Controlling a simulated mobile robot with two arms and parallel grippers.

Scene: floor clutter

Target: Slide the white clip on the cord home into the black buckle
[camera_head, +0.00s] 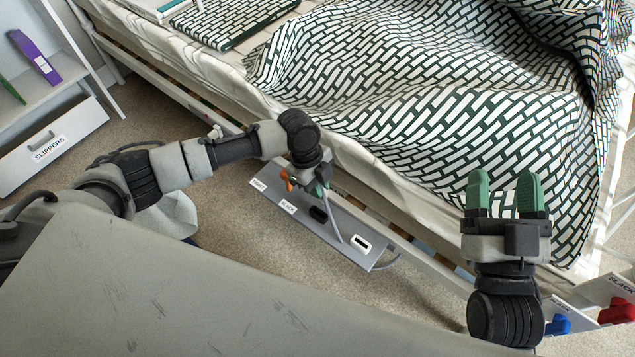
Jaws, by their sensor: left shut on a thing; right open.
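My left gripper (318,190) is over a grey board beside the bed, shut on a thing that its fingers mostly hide. A thin grey cord (332,217) runs down from it along the board; I cannot make out the white clip in the jaws. A black piece (318,214), which may be the black buckle, sits on the board just below the gripper. A white-rimmed piece with a dark slot (361,243) is at the board's right end. My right gripper (503,196) is open and empty over the bed's edge, its green fingers apart.
The grey board (342,247) has labels, one reading SLACK, and an orange piece (286,179) shows by the gripper. The bed with a patterned cover (430,90) lies behind. Blue (558,325) and red (616,311) parts sit at lower right. A SLIPPERS drawer (50,150) is left.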

